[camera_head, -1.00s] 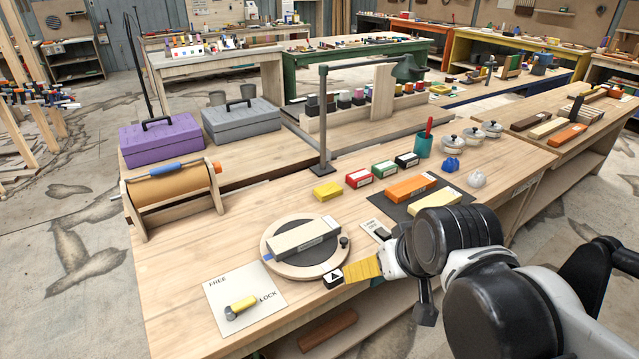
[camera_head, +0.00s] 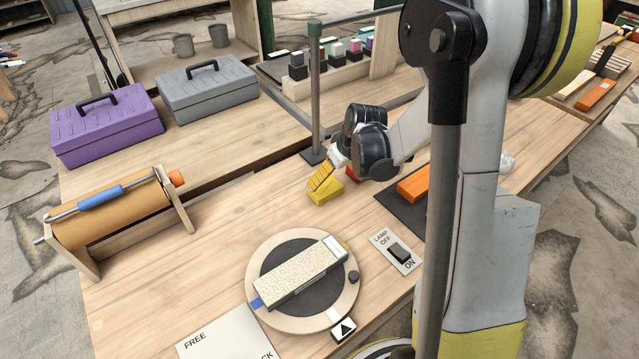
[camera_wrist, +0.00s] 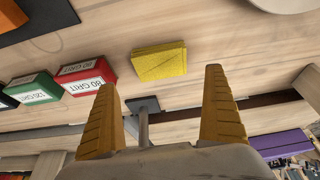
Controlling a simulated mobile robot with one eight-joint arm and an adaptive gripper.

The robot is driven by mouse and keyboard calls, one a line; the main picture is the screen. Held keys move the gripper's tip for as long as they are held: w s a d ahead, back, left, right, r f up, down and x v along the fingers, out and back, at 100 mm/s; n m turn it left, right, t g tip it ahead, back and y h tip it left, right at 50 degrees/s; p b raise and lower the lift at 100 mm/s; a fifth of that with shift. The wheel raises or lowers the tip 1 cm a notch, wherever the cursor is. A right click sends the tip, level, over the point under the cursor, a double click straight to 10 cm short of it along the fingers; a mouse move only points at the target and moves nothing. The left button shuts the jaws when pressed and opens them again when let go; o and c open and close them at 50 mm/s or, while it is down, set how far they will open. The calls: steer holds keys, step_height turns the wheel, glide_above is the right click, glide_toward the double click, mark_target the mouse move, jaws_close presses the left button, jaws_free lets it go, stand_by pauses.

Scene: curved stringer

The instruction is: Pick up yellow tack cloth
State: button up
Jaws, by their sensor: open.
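The yellow tack cloth (camera_head: 325,194) is a small folded yellow block lying on the wooden bench, left of the orange block. In the wrist view the cloth (camera_wrist: 159,61) lies flat on the bench, beyond my fingertips and between their lines. My gripper (camera_wrist: 164,82) is open and empty, with its two orange-yellow fingers wide apart. In the head view my gripper (camera_head: 322,178) is just above and behind the cloth, and its fingers overlap the cloth's upper edge there. I cannot tell from that view whether they touch it.
A lamp post (camera_head: 315,100) on a dark base stands close behind the cloth. Red (camera_wrist: 87,76) and green (camera_wrist: 35,89) grit boxes lie beside it. A round turntable (camera_head: 258,265) with a pale block is in front. Bare bench lies left of the cloth.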

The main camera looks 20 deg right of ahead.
mark_target(326, 187)
steer(key=b+x, duration=0.3)
steer(key=x, duration=0.5)
steer(key=shift+s+f+b, duration=0.15)
steer(key=shift+b, duration=0.15)
steer(key=shift+a, duration=0.1)
steer(key=c, duration=1)
